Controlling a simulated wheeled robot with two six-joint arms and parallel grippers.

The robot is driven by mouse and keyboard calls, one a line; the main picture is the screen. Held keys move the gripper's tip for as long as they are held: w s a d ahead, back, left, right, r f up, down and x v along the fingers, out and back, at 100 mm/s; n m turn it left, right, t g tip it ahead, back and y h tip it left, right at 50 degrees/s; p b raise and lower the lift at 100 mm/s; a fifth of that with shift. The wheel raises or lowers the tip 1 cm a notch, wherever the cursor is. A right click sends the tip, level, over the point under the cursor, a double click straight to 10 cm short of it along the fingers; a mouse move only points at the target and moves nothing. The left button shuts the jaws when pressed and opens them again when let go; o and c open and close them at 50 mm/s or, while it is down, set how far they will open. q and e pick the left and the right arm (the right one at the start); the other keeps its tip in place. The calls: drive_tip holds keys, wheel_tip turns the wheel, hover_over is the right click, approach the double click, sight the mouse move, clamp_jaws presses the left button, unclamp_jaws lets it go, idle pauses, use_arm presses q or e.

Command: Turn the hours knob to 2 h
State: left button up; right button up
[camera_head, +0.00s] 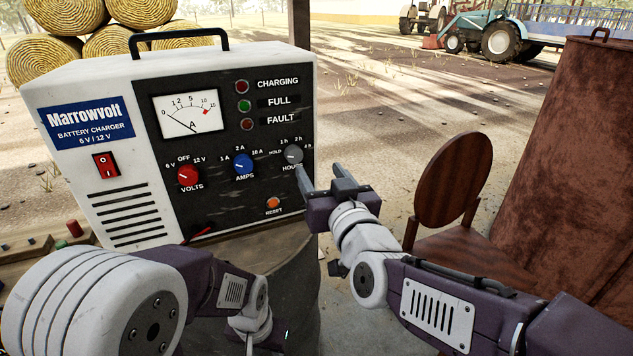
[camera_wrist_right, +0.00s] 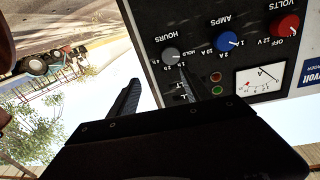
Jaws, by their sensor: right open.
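The grey hours knob (camera_head: 293,154) is at the right of the battery charger's dark panel (camera_head: 225,97), with HOLD, 1 h, 2 h and 4 h printed around it. Its pointer seems to face the HOLD side, but it is too small to be sure. My right gripper (camera_head: 320,172) is open and empty, just right of and below the knob, apart from it. In the right wrist view the knob (camera_wrist_right: 170,54) shows beyond the open fingers (camera_wrist_right: 157,82).
The red volts knob (camera_head: 188,175), blue amps knob (camera_head: 243,163) and orange reset button (camera_head: 273,203) share the panel. The charger stands on a drum-like support (camera_head: 290,275). A brown round-backed chair (camera_head: 452,180) stands right of my right gripper.

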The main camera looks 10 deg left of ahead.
sight(295, 157)
drive_tip(key=w+a, duration=0.6)
drive_tip(key=shift+w+a+f, duration=0.3)
drive_tip(key=shift+w+f, duration=0.05)
drive_tip(key=shift+f, duration=0.05)
clamp_jaws()
